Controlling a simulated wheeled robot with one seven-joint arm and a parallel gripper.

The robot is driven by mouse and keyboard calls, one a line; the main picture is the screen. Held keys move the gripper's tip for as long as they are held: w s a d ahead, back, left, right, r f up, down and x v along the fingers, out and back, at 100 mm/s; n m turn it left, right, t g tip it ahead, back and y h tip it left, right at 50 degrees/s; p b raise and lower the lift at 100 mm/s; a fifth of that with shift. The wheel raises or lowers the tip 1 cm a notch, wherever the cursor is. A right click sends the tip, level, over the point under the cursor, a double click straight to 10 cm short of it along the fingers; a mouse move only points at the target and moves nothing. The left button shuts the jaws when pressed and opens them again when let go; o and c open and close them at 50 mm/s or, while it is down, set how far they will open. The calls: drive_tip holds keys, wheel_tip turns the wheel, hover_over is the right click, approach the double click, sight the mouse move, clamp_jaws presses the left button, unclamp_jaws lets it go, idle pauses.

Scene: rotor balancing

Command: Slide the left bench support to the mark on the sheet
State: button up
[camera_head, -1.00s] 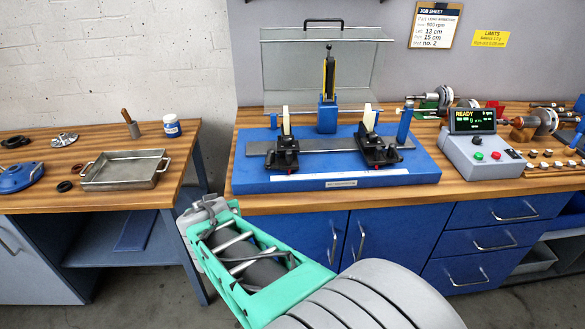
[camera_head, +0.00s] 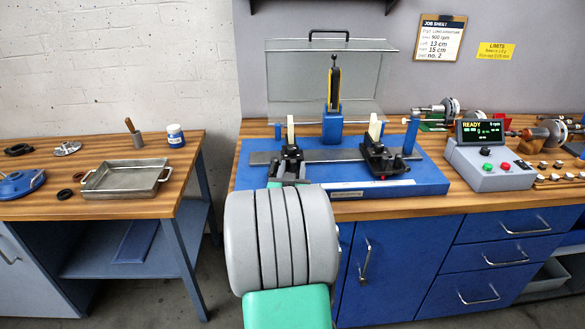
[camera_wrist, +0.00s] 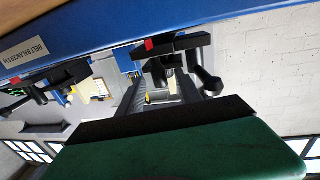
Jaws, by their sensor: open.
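The left bench support (camera_head: 291,158), a black carriage with a pale upright piece, sits on the grey rail of the blue balancing bench (camera_head: 430,178). Its lower front is partly hidden by my arm. It also shows in the wrist view (camera_wrist: 172,58), with a red mark near its edge. The right support (camera_head: 382,160) stands farther along the rail. The job sheet (camera_head: 440,38) on the wall reads left 13 cm, right 15 cm. My gripper (camera_wrist: 165,118) is open and empty, close in front of the left support; its fingertips are not clear. I cannot tell whether they touch.
A clear guard (camera_head: 370,85) and a blue post with a yellow-black top (camera_head: 333,95) stand behind the rail. A control box (camera_head: 490,165) showing READY is right of the bench. A side table with a metal tray (camera_head: 125,178) stands at left, across a gap.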

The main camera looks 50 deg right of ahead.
clamp_jaws()
idle(0.4)
idle(0.9)
